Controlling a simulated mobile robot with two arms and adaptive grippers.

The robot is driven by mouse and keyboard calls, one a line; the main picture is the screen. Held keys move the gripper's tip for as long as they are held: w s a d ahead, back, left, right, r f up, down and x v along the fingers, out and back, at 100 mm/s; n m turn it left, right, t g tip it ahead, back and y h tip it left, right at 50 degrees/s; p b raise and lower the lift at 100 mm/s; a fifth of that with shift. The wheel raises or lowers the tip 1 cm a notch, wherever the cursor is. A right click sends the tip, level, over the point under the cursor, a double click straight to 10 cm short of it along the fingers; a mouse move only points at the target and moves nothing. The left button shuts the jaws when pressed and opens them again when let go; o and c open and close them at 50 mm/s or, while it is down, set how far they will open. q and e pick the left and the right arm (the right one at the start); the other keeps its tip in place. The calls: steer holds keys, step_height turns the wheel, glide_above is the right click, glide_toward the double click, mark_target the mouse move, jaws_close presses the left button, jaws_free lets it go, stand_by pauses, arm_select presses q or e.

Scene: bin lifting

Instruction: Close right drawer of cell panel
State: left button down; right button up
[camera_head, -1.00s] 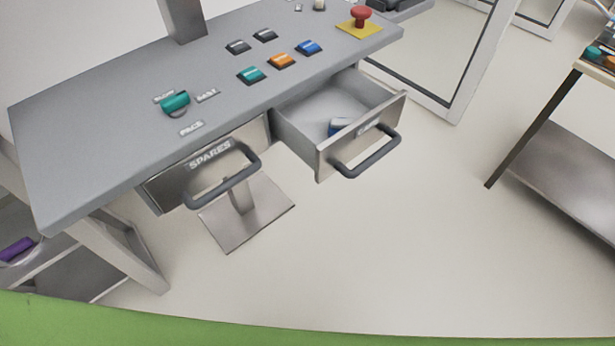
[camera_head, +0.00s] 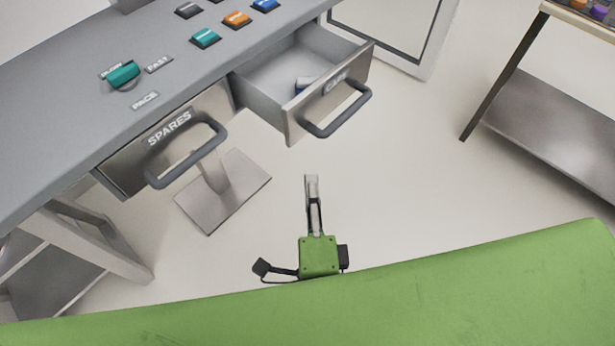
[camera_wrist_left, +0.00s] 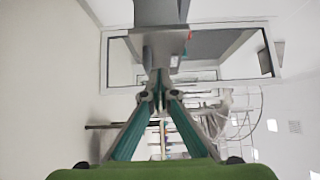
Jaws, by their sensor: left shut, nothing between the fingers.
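The right drawer (camera_head: 335,92) of the cell panel (camera_head: 60,95) stands pulled out in the head view. It has a metal front with a label and a dark bar handle (camera_head: 338,113). My left gripper (camera_head: 312,180) is shut and empty, in front of and below the drawer front, apart from the handle in the picture. In the left wrist view its fingers (camera_wrist_left: 158,88) meet at the tips. My right gripper is not in view.
The left drawer, marked SPARES (camera_head: 165,140), is shut, with its own bar handle (camera_head: 190,158). A foot plate (camera_head: 225,190) stands on the floor below. A side table with a lower shelf (camera_head: 560,125) is at the right. Floor between is clear.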

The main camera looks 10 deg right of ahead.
arm_select(q)
steer(key=p, duration=0.2)
glide_toward(293, 128)
steer(key=w+d, duration=0.3)
steer(key=shift+w+a+p, duration=0.3)
steer(key=shift+w+a, duration=0.1)
steer(key=shift+w, duration=0.2)
steer(key=shift+w+a+p, duration=0.3)
steer(key=shift+w+a, duration=0.1)
steer(key=shift+w, duration=0.15)
steer(key=shift+w+a+f, duration=0.1)
steer(key=shift+w+a, duration=0.15)
steer(key=shift+w, duration=0.05)
steer(key=shift+w, duration=0.1)
